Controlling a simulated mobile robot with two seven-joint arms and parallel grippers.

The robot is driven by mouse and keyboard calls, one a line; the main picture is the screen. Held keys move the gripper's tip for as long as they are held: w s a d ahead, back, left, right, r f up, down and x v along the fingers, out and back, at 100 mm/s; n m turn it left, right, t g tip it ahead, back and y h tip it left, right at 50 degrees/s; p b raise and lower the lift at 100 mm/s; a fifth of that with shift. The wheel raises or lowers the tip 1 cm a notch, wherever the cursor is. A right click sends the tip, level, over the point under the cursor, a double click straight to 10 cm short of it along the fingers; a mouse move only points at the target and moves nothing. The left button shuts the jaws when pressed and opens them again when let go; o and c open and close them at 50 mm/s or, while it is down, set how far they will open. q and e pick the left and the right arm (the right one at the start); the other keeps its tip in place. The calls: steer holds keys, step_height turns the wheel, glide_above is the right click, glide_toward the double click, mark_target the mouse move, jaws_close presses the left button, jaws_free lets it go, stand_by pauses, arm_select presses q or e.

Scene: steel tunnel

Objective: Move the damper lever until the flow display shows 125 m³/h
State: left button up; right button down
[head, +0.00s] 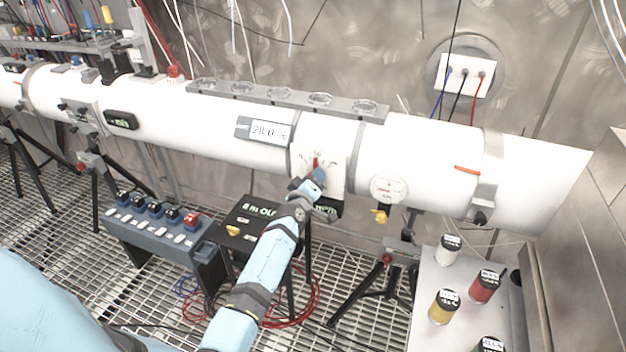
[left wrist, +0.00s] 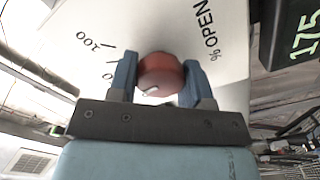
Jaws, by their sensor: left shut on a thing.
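The damper lever's red grip (left wrist: 160,74) is between the two blue-grey fingers of my left gripper (left wrist: 161,88) in the left wrist view, and the gripper is shut on it. In the head view a bit of the red lever (head: 316,162) shows on the white pipe above my left gripper (head: 318,176). The white scale plate (left wrist: 215,22) reads "% OPEN" and "100". A dark display with green digits (left wrist: 304,46) reads 175; the rest of it is cut off. In the head view this display (head: 326,209) is partly behind my gripper. My right gripper is not in view.
The white pipe (head: 430,145) crosses the scene, with a 28.0 display (head: 265,130) and a round gauge (head: 389,188). A black box (head: 250,225) and a switch unit (head: 160,225) stand below. Several small jars stand on a table (head: 430,275) at the right.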

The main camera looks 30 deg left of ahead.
arm_select(q)
steer(key=o, duration=0.9)
steer(key=shift+s, duration=0.3)
steer(key=p+v, duration=0.5)
steer(key=v, duration=0.8)
steer(key=shift+s, duration=0.15)
